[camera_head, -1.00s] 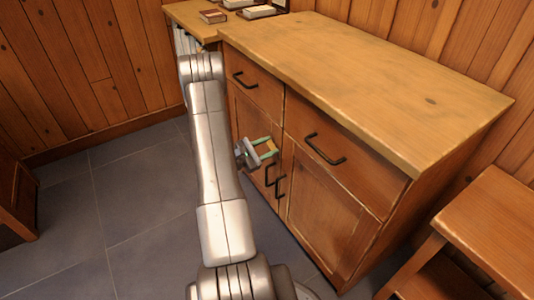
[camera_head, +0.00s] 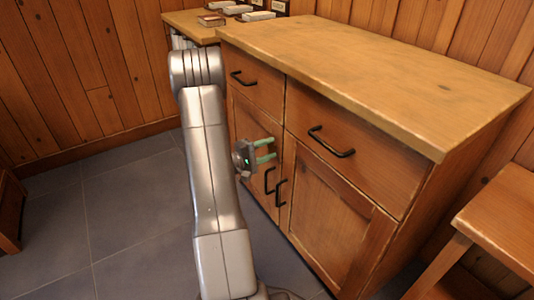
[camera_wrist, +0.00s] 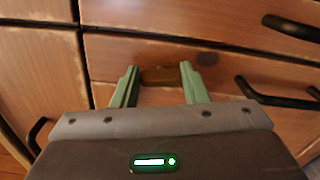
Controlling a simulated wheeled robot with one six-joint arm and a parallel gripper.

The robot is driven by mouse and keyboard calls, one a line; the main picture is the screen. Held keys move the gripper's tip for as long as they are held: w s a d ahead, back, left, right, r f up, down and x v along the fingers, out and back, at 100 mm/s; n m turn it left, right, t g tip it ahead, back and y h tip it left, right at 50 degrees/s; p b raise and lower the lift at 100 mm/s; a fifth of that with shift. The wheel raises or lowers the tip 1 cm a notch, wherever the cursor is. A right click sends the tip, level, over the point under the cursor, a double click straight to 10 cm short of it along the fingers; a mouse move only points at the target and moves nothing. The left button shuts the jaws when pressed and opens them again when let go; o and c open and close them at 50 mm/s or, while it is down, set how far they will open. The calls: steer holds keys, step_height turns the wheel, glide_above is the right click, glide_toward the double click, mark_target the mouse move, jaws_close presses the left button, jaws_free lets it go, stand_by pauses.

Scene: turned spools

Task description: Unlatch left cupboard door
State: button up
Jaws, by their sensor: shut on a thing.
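The left cupboard door (camera_head: 248,120) is flush in the wooden cabinet, below the left drawer, with a black handle (camera_head: 269,180) near its right edge. My gripper (camera_head: 274,149) is at the upper part of this door, above the handle. In the wrist view, a small brown wooden latch piece (camera_wrist: 160,75) sits between the green fingertips of my gripper (camera_wrist: 160,72), which are shut on it. The latch cannot be made out in the head view.
The right door (camera_head: 325,215) has its own black handle (camera_head: 281,193) close beside the left one. Drawer handles (camera_head: 331,142) stick out above. A wooden stool (camera_head: 500,220) stands at the right.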

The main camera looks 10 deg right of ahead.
steer(key=shift+f+m, duration=0.1)
steer(key=shift+m, duration=1.1)
steer(key=o, duration=1)
steer(key=p+v, duration=0.3)
steer(key=v, duration=1)
steer(key=shift+s+a, duration=0.1)
steer(key=shift+a, duration=0.3)
